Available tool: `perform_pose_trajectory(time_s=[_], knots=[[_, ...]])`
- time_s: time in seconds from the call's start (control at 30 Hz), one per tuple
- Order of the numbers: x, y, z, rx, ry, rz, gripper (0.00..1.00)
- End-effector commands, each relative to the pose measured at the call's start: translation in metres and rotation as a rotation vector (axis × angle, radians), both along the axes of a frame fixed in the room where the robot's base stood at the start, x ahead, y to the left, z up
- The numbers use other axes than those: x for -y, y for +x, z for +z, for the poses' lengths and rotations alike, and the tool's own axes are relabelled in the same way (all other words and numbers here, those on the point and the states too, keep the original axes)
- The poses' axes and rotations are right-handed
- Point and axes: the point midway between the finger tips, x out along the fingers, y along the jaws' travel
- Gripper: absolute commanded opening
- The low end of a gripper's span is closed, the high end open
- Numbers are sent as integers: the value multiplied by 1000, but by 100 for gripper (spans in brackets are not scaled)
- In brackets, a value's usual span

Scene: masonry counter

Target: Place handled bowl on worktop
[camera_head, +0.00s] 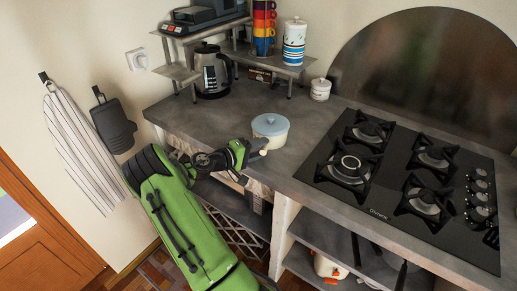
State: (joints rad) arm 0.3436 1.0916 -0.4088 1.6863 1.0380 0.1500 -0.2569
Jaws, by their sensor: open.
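A round cream handled bowl with a pale blue top (270,128) rests upright on the grey worktop (225,122), near its front edge and left of the hob. My gripper (262,148) is at the worktop's front edge, just in front of the bowl and slightly left of it. The gripper is open, and its fingertips point toward the bowl's lower side. I cannot tell whether a fingertip touches the bowl. The bowl's handles are too small to make out clearly.
A black gas hob (405,180) fills the worktop to the right. Behind stand a kettle (211,72), a metal shelf (178,70) with stacked colourful cups (264,25), and a small white jar (320,89). Open shelves (320,240) lie below. Worktop behind the bowl is clear.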

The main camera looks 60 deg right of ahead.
Motion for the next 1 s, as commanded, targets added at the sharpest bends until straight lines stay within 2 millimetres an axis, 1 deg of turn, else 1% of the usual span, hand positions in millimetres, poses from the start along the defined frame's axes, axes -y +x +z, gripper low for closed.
perform_pose_trajectory(time_s=[0.1, 0.17, 0.27, 0.4, 0.5, 0.6, 0.7, 0.9, 0.97, 1.0], knots=[[0, 0, 4, 0, 0, 0, 49], [-6, 4, 5, 0, -1, 3, 49], [-26, 15, 10, 0, 0, 6, 49], [-61, 33, 17, 0, 0, 6, 49], [-82, 44, 22, 0, -1, 4, 49], [-96, 51, 24, 0, -1, 3, 49], [-103, 54, 26, 1, 0, 0, 49], [-106, 55, 26, 7, 5, -1, 49], [-109, 55, 28, 38, 36, -1, 49], [-114, 56, 31, 73, 74, -3, 49]])
